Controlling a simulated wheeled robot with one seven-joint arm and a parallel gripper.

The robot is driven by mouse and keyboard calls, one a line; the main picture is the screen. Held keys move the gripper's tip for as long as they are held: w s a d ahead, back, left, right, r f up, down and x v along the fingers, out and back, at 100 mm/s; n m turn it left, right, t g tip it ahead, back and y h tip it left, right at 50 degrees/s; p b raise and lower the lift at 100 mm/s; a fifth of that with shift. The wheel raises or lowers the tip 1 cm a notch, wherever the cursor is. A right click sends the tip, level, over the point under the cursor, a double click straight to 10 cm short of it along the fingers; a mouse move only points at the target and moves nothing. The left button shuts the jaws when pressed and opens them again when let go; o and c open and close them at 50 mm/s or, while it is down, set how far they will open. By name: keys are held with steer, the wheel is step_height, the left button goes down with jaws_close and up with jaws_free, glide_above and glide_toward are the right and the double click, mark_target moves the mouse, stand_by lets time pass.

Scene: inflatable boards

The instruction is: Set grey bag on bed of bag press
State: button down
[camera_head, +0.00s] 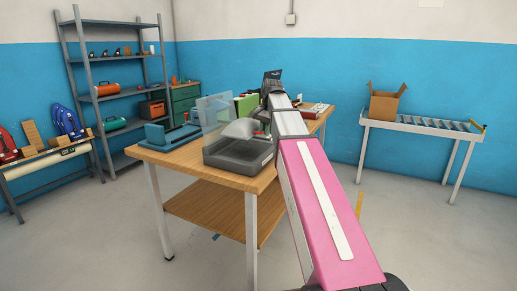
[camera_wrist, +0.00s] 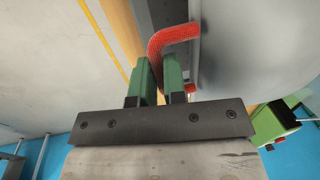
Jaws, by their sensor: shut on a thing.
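The grey bag (camera_head: 238,129) is a rounded, pillow-like shape over the dark grey open tray (camera_head: 225,160) on the wooden table. Whether it touches the tray I cannot tell. In the wrist view the bag (camera_wrist: 265,55) fills the upper right, with a red strap handle (camera_wrist: 172,36) beside it. My gripper (camera_wrist: 160,78) has green fingers closed on that handle. In the head view my arm mostly hides the gripper. A teal device with a flat base (camera_head: 168,136) stands left of the bag; I cannot tell for sure if it is the bag press.
A clear upright panel (camera_head: 215,111) stands close behind the bag. A green object (camera_head: 247,104) and a red item (camera_head: 309,112) are farther back on the wooden table (camera_head: 180,168). A shelf rack stands left. A roller table with a cardboard box (camera_head: 386,104) stands right.

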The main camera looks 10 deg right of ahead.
mark_target(264, 152)
step_height(264, 152, down, 8)
steer(key=shift+r, duration=0.1)
steer(key=c, duration=1.2)
jaws_free()
steer(key=r, duration=0.4)
steer(key=d+r, duration=0.1)
steer(key=r, duration=0.3)
steer(key=s+r, duration=0.1)
steer(key=r, duration=0.3)
steer(key=shift+s+d, duration=0.1)
steer(key=shift+d, duration=0.15)
steer(key=shift+f, duration=0.1)
